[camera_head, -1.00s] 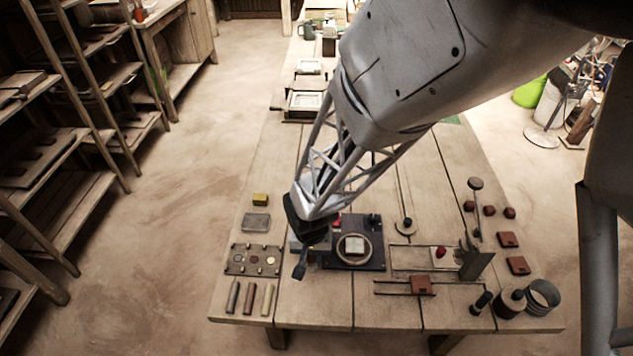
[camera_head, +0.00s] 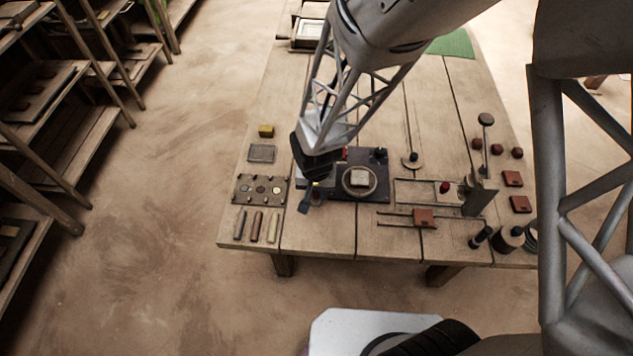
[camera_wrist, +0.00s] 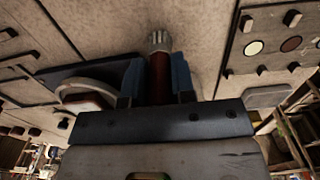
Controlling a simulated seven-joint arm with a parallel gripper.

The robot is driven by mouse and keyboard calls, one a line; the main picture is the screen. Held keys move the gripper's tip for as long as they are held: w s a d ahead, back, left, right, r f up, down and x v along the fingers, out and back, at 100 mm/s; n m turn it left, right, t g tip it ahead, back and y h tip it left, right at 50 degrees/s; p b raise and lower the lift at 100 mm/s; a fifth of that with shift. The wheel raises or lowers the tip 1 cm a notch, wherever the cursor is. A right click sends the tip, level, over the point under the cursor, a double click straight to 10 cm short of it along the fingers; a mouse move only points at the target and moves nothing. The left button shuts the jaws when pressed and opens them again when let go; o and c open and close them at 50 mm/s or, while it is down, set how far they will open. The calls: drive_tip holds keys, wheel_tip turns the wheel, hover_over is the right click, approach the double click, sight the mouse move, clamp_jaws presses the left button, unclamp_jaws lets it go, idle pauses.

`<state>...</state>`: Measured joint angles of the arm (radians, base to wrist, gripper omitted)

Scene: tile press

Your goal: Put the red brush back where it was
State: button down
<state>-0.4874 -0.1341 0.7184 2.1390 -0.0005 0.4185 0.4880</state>
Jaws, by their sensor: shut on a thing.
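My gripper (camera_wrist: 158,70) is shut on the red brush (camera_wrist: 160,82), whose dark red handle sits between the two blue fingers in the wrist view. Its pale grey ribbed tip (camera_wrist: 158,41) points to the top of that view. In the head view my gripper (camera_head: 309,196) is low over the table, between the tray with three colour wells (camera_head: 248,180) and the dark press base (camera_head: 343,189). The brush is too small and covered to make out there. I cannot tell whether it touches the table.
Three sticks, grey (camera_head: 240,225), brown (camera_head: 256,227) and cream (camera_head: 273,228), lie in front of the well tray. A yellow block (camera_head: 266,131) and a grey plate (camera_head: 262,153) lie behind it. A round-topped post (camera_head: 486,120) stands to the right.

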drive_tip(key=shift+f, duration=0.1)
drive_tip(key=c, duration=1)
unclamp_jaws()
drive_tip(key=shift+o, duration=0.2)
wheel_tip(320, 180, up, 12)
drive_tip(key=shift+r, duration=0.15)
